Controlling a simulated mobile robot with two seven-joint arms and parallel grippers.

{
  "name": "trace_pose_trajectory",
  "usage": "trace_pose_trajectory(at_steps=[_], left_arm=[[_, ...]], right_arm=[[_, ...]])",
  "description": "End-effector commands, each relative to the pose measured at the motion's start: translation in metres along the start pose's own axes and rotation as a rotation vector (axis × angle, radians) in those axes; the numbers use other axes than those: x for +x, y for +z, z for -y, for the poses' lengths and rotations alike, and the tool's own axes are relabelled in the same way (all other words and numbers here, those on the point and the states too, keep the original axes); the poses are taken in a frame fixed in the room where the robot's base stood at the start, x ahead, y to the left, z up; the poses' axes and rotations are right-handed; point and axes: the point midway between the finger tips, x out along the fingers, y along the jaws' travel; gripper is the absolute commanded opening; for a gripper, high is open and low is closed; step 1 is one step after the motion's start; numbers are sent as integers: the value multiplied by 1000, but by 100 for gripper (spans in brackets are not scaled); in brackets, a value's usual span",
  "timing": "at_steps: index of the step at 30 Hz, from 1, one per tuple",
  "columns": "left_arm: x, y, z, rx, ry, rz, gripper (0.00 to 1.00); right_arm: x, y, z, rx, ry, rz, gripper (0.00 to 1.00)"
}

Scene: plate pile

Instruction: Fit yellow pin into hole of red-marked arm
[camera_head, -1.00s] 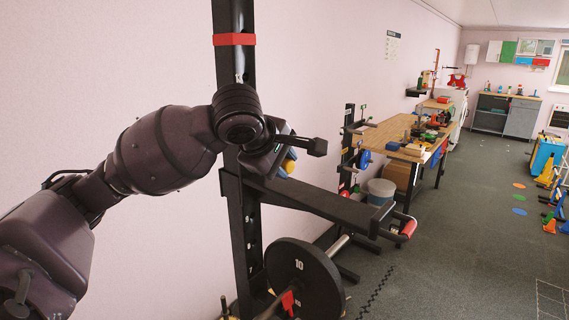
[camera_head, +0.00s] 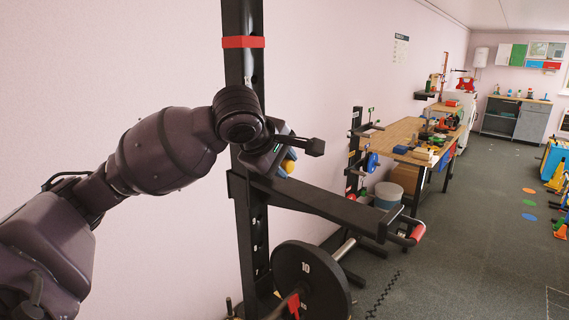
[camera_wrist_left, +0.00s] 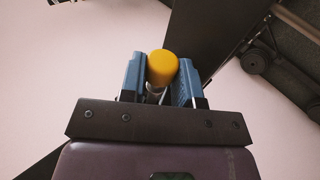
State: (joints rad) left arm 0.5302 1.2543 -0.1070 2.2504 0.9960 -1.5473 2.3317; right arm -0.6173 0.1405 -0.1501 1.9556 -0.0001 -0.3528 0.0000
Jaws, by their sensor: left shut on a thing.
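My left gripper (camera_head: 284,158) is shut on the yellow pin (camera_head: 289,167). In the left wrist view the pin's rounded yellow head (camera_wrist_left: 163,66) sits between the two blue fingers, with a bit of pale shaft below it. The black arm (camera_head: 340,208) with a red mark (camera_head: 417,233) at its end reaches out to the right from the black upright (camera_head: 250,220). In the head view the gripper and pin appear just above the arm's inner end, close to the upright. I cannot tell whether the pin touches the arm. The hole is not visible. My right gripper is not in view.
The upright carries a red band (camera_head: 243,42) higher up. A black weight plate (camera_head: 310,280) marked 10 is low beside it. A smaller rack (camera_head: 356,155) and a cluttered workbench (camera_head: 405,132) stand behind. The floor (camera_head: 470,230) to the right is mostly clear.

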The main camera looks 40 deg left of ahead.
Motion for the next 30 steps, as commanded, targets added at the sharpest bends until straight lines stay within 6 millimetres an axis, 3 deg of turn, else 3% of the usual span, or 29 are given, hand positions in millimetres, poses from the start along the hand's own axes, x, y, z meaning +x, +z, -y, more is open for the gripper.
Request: trace_pose_trajectory(at_steps=[30], left_arm=[[2, -20, 0, 0, 1, 0, 0]], right_arm=[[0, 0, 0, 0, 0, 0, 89]])
